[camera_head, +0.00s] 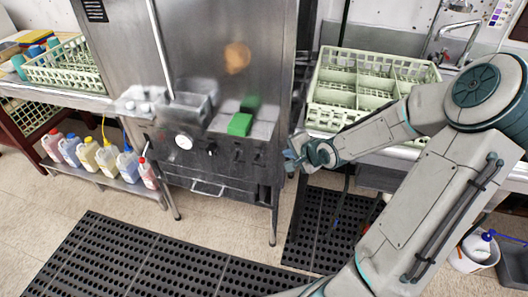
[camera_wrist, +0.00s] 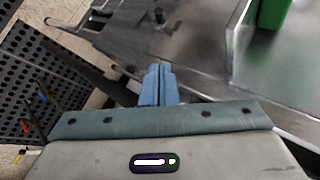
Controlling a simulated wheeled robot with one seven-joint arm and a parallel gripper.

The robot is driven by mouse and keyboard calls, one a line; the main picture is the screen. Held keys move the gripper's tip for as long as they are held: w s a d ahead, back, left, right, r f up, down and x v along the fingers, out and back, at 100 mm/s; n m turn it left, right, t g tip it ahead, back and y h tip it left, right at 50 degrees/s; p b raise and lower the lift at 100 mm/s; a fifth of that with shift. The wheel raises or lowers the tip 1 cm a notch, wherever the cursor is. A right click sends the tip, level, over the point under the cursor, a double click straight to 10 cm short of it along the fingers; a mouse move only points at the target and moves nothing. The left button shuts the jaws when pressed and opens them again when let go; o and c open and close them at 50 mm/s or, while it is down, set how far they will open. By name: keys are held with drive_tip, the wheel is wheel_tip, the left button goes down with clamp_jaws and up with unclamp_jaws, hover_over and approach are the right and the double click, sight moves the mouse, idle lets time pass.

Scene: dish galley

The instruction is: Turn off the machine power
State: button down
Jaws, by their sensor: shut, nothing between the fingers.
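The machine (camera_head: 225,60) is a stainless steel dishwasher in the middle of the head view. Its front control panel has a round white dial (camera_head: 183,142) and several small dark knobs or switches (camera_head: 211,149); I cannot tell which one is the power. In the wrist view a dark control (camera_wrist: 160,18) shows on the panel beyond the fingers. My gripper (camera_head: 289,161) is just right of the machine's panel end, apart from the dark controls. Its blue fingers (camera_wrist: 159,70) are together and empty in the wrist view.
A green block (camera_head: 240,124) lies on the machine's ledge. A pale green dish rack (camera_head: 345,85) stands on the right counter and another rack (camera_head: 65,65) on the left. Several coloured bottles (camera_head: 90,155) stand on a low shelf. Black mats (camera_head: 130,262) cover the floor in front.

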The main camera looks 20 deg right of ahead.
drive_tip(key=shift+f, duration=0.1)
idle(0.3)
drive_tip(key=b, duration=0.5)
approach(259, 157)
drive_tip(key=w+f, duration=0.2)
drive_tip(key=w, duration=0.1)
drive_tip(key=shift+w+d+f, duration=0.25)
drive_tip(key=shift+d, duration=0.1)
drive_tip(key=shift+w+a+f, duration=0.15)
drive_tip(key=shift+a+f, duration=0.15)
drive_tip(key=shift+a, duration=0.25)
drive_tip(key=shift+w+a+f, duration=0.15)
drive_tip(key=shift+a+f, duration=0.1)
drive_tip(key=shift+a, duration=0.3)
